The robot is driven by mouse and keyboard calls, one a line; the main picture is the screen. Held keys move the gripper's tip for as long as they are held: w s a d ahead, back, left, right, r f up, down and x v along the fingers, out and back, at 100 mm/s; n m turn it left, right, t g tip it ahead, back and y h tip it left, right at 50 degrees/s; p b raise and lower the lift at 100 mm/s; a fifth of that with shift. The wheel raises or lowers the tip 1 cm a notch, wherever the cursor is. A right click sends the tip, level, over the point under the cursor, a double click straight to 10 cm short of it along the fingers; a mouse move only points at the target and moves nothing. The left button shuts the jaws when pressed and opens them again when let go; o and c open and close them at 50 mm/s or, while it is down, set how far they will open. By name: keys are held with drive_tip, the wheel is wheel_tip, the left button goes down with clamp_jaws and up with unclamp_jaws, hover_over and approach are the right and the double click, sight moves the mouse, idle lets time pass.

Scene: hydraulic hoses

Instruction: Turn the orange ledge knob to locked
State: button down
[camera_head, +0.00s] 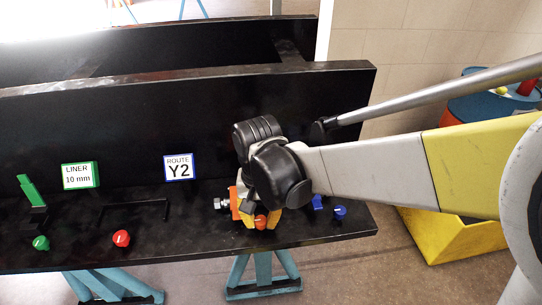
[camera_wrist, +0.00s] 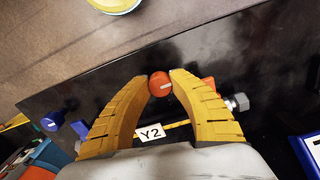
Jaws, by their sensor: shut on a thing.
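The orange knob (camera_head: 260,221) is on the black ledge, below an orange block, with my gripper (camera_head: 260,222) coming down over it from above. In the wrist view the knob (camera_wrist: 160,84) shows a pale pointer line on its round face. The tips of my gripper's two yellow fingers (camera_wrist: 159,82) are on either side of the knob and close on it. The orange block (camera_head: 234,203) with a metal fitting is partly hidden behind my gripper. Any locked marking near the knob is not readable.
A red knob (camera_head: 121,238) and a green knob (camera_head: 41,243) sit further left on the ledge. A blue knob (camera_head: 340,211) is close on the right.

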drive_tip(key=c, duration=1.1)
unclamp_jaws()
